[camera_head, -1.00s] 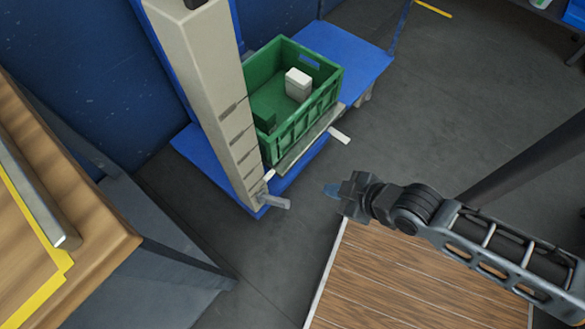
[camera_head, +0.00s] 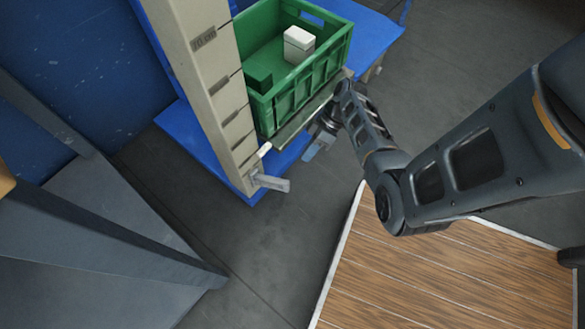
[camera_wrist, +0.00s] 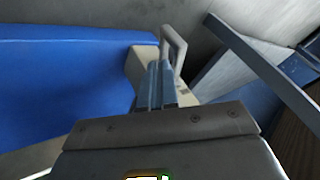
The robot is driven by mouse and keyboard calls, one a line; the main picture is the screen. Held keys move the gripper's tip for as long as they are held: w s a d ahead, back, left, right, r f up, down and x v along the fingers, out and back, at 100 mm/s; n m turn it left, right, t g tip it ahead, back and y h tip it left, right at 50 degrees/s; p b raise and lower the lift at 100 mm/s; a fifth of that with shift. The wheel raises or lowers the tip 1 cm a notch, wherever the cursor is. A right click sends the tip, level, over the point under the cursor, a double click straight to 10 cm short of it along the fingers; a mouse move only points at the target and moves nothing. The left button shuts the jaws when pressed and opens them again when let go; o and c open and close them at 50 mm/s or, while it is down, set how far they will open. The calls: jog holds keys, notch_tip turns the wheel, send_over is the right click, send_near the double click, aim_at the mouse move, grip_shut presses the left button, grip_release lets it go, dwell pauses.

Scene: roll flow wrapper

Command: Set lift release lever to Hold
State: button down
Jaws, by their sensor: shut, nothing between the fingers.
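A grey lever (camera_head: 272,184) sticks out to the right near the foot of the beige lift column (camera_head: 208,80). I take it as the lift release lever; no Hold marking is readable. My gripper (camera_head: 311,152) is shut and empty, to the right of the lever and a little above it in the head view, apart from it. In the wrist view my gripper's fingers (camera_wrist: 160,82) are together, and a pale bent handle (camera_wrist: 178,48), likely the same lever, shows just beyond them. The wrist view does not settle whether they touch.
A green crate (camera_head: 300,85) with a white box (camera_head: 298,45) in it sits on the lift beside my forearm. The blue base (camera_head: 185,140) lies under the column. A wooden-topped surface (camera_head: 430,280) is at lower right. Dark floor (camera_head: 265,250) is open below the lever.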

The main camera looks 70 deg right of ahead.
dwell(0.3)
jog(key=b+x, duration=0.4)
jog(key=x, duration=0.6)
jog(key=shift+s+a+r, duration=0.1)
jog(key=a+m+t+h+p, duration=0.3)
jog(key=a+m+p, duration=0.3)
jog(key=a+m, duration=0.3)
jog(key=shift+a+h, duration=0.25)
jog(key=shift+h, duration=0.45)
dwell(0.4)
jog(key=shift+a, duration=0.15)
dwell(0.4)
